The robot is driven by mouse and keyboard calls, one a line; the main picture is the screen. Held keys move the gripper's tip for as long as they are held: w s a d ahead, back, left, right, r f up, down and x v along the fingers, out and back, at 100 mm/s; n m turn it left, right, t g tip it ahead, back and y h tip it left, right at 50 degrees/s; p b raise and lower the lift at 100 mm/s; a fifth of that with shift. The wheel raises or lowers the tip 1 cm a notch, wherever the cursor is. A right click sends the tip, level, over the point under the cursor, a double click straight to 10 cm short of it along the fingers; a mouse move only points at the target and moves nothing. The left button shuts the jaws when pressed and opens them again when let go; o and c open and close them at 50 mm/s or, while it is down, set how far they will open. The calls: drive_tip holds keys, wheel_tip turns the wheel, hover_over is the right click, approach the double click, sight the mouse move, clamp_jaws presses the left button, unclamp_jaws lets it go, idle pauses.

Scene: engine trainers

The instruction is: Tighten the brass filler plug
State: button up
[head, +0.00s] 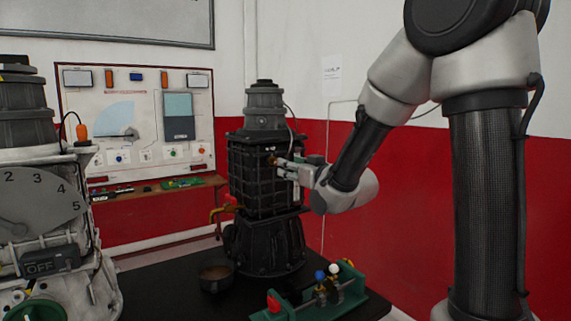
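A dark ribbed gearbox-like unit (248,185) stands upright on the black table. A small brass-coloured spot, seemingly the filler plug (271,159), shows on its upper right face. My gripper (280,167) reaches in from the right, with its fingertips at or very near that spot. The fingers hide part of the plug. At this size I cannot tell whether they touch it or are closed on it. A brass-coloured tap with a red part (222,212) sticks out lower on the unit's left side.
A dark bowl (216,279) stands on the black table (180,290), left of the unit's base. A green fixture (318,294) with blue and white knobs lies at the front. Another trainer with a dial (38,205) fills the left. A panel board (135,122) stands behind.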

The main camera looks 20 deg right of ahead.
sight(275, 161)
drive_tip(key=x, duration=0.7)
drive_tip(key=shift+w, duration=0.2)
drive_tip(key=shift+a, duration=0.1)
drive_tip(key=shift+c, duration=0.5)
clamp_jaws()
